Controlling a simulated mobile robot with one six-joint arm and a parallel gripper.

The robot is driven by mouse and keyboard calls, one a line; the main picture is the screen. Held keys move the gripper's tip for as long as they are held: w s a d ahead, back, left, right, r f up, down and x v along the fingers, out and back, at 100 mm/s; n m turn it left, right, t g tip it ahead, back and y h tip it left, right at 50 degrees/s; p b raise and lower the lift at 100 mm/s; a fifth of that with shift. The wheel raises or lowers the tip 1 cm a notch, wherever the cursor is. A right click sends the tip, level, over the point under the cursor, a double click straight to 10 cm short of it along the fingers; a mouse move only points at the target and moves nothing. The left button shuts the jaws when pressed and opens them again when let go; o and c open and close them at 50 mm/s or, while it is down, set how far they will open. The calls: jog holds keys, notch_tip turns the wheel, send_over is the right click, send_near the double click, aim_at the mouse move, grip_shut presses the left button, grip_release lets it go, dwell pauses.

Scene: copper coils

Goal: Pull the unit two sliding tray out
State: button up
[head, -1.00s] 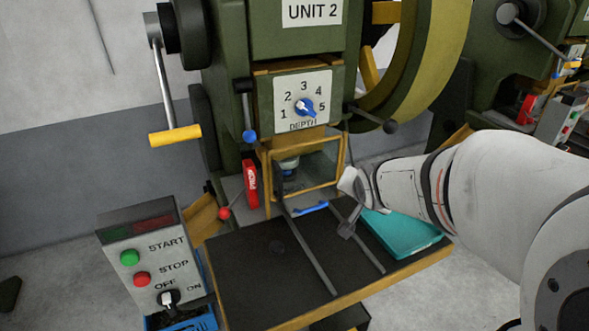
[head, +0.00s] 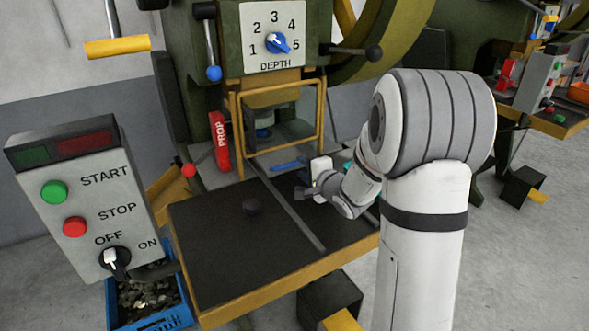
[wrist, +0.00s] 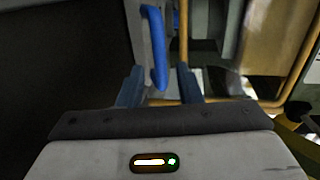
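The unit two press stands ahead, its yellow guard frame (head: 322,110) above the black bench top (head: 225,235). The blue handle (head: 287,164) lies between the bench rails, just in front of the guard opening. I take it as the sliding tray's handle; the tray itself I cannot make out clearly. My gripper (head: 303,191) is low over the bench, close to the handle on its near right side. In the wrist view my gripper (wrist: 160,82) has its two fingers apart. The blue handle (wrist: 157,50) runs upright in the gap, near the fingertips; contact cannot be told.
A control box (head: 85,195) stands left, above a blue crate (head: 180,315) of metal pieces. A red prop (head: 219,142) stands left of the guard. The bench's left part is otherwise clear.

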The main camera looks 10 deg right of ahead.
aim_at(297, 164)
jog(key=b+x, duration=0.1)
jog(key=x, duration=0.4)
grip_shut()
dwell(0.4)
